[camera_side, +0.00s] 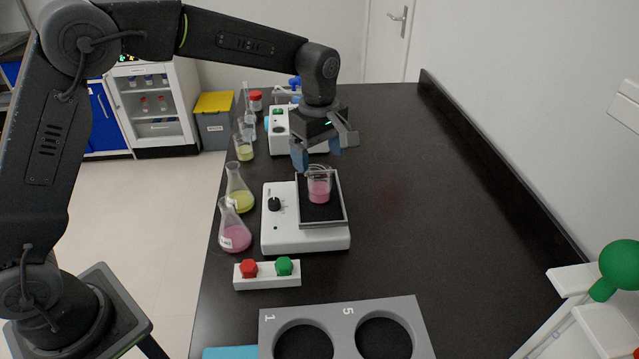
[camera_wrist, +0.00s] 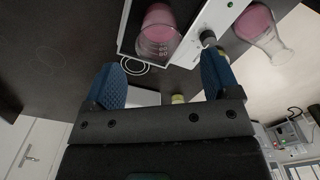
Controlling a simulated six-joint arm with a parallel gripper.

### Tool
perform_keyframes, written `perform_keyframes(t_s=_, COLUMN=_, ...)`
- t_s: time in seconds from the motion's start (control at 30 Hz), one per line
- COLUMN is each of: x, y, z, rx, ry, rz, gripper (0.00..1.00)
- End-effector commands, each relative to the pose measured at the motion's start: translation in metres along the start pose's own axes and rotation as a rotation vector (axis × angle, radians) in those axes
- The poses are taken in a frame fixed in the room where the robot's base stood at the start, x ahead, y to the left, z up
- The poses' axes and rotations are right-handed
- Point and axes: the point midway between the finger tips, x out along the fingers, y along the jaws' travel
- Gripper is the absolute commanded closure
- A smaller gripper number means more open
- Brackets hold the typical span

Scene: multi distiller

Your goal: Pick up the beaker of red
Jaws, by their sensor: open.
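The beaker of red (camera_side: 319,189) is a small clear beaker with pinkish-red liquid. It stands upright on the black platform (camera_side: 333,219) of a white shaker device (camera_side: 290,240) in the side view. In the wrist view the beaker (camera_wrist: 158,32) shows at the top, beyond the fingertips. My gripper (camera_side: 320,157) is above and slightly behind the beaker, with its blue fingers pointing down. In the wrist view the fingers (camera_wrist: 165,80) are spread apart with nothing between them. I cannot tell the exact gap between fingers and beaker.
Flasks of pink (camera_side: 235,238) and yellow (camera_side: 241,201) liquid stand left of the shaker. A block with red and green knobs (camera_side: 267,275) and a grey holder with round holes (camera_side: 345,312) lie in front. The bench (camera_side: 430,200) is clear on the right.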

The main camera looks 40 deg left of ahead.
Motion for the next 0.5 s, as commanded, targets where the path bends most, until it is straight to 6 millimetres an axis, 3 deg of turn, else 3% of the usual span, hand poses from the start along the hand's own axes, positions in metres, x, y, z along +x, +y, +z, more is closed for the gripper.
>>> perform_keyframes(t_s=0.1, x=0.016, y=0.0, z=0.0, rx=0.001, ry=0.0, rz=0.0, gripper=0.18)
perform_keyframes(t_s=0.33, x=0.032, y=0.0, z=0.001, rx=0.001, ry=0.0, rz=0.0, gripper=0.18)
perform_keyframes(t_s=0.5, x=0.058, y=0.0, z=0.002, rx=0.002, ry=0.0, rz=-0.001, gripper=0.18)
